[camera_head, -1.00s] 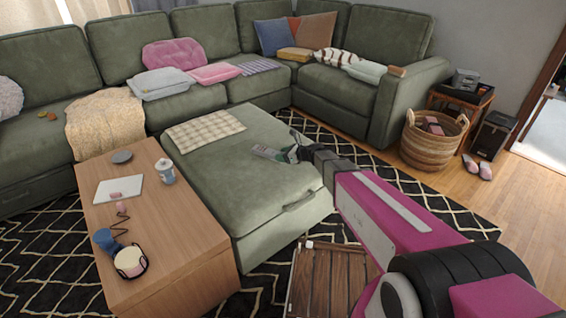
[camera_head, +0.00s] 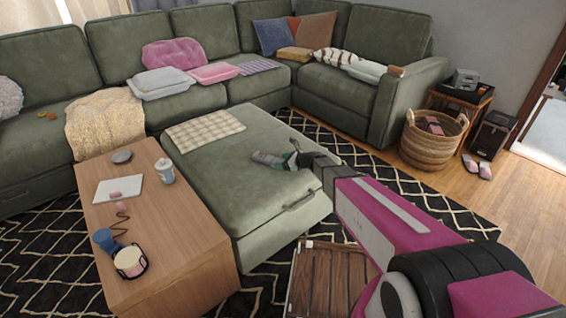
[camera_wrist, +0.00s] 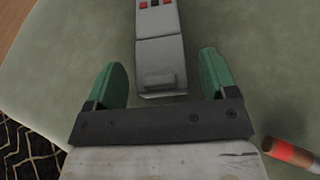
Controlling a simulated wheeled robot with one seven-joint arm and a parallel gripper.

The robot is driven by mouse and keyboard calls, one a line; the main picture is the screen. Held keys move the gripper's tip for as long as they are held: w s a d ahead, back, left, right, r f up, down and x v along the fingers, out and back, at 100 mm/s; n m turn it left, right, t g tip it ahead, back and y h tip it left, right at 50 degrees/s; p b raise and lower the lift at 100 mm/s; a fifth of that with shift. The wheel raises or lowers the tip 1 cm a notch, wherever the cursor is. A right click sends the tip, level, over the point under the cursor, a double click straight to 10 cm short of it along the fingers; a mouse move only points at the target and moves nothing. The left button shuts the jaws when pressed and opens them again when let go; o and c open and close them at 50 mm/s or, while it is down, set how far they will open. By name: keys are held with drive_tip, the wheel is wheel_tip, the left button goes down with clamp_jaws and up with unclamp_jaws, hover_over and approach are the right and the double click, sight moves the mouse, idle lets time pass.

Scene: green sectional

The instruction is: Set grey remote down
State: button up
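The grey remote (camera_head: 267,158) lies on the green ottoman (camera_head: 240,196), in its right-hand part. In the wrist view the remote (camera_wrist: 160,50) shows its grey body and red buttons, its near end lying between my green fingertips. My gripper (camera_head: 291,155) is low over the ottoman at the remote's right end. In the wrist view my gripper (camera_wrist: 162,80) is open, with a gap on each side of the remote. Neither finger appears to touch it.
A brown and red cylinder (camera_wrist: 291,154) lies at the lower right in the wrist view. A checked cloth (camera_head: 205,130) lies on the ottoman's far left part. A wooden table (camera_head: 165,225) with several items stands left of the ottoman.

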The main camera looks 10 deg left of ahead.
drive_tip(key=shift+s+d+r, duration=0.1)
drive_tip(key=shift+d+r, duration=0.1)
drive_tip(key=shift+r, duration=0.05)
drive_tip(key=v, duration=1.1)
drive_tip(key=shift+d+r, duration=0.1)
drive_tip(key=shift+d, duration=0.25)
drive_tip(key=s+d+r+n+g+h, duration=0.1)
drive_tip(key=s+d+n+g+h, duration=0.1)
drive_tip(key=s+d+n+h, duration=0.4)
drive_tip(key=s+d+r+n+g+h, duration=0.1)
drive_tip(key=s+d+n+h, duration=0.5)
drive_tip(key=s+d+n, duration=0.7)
drive_tip(key=d+n+g, duration=0.1)
drive_tip(key=d+n, duration=0.1)
drive_tip(key=d, duration=0.5)
drive_tip(key=shift+d+n+h, duration=0.3)
drive_tip(key=shift+h, duration=0.1)
